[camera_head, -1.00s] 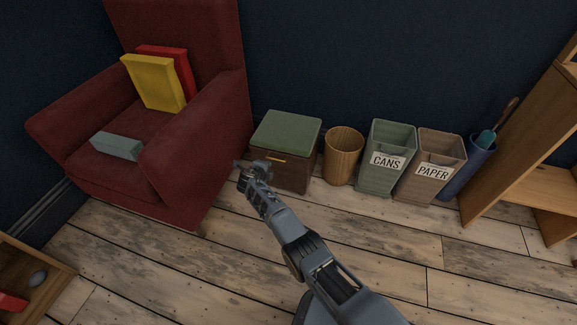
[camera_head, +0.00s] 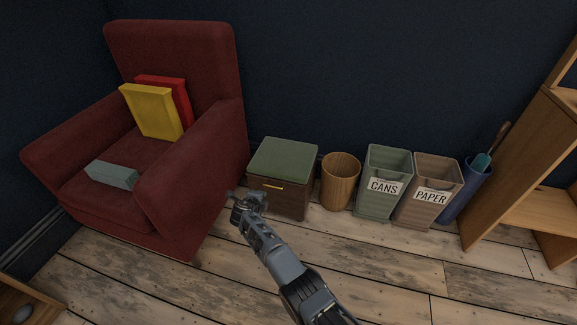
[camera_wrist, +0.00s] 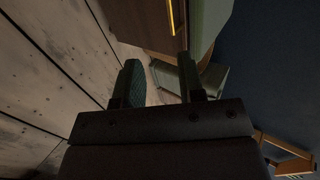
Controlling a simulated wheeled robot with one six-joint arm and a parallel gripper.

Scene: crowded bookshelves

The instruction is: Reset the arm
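My gripper (camera_head: 238,196) is at the end of my arm, which reaches forward over the floor from the lower middle of the head view. It is in front of the small cabinet with a green cushioned top (camera_head: 283,160), near its left side. I cannot tell whether it touches anything. In the wrist view, the two fingers of my gripper (camera_wrist: 160,78) stand apart with nothing held between them. The cabinet's wooden front (camera_wrist: 145,22) and its yellow handle show beyond the fingers.
A red armchair (camera_head: 185,205) holds a yellow book (camera_head: 152,110), a red book (camera_head: 180,95) and a grey-blue box (camera_head: 111,175). A wicker basket (camera_head: 340,182), a cans bin (camera_head: 383,188), a paper bin (camera_head: 428,195) and a blue holder (camera_head: 468,190) line the wall. A wooden shelf (camera_head: 515,165) stands right. Floor in front is clear.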

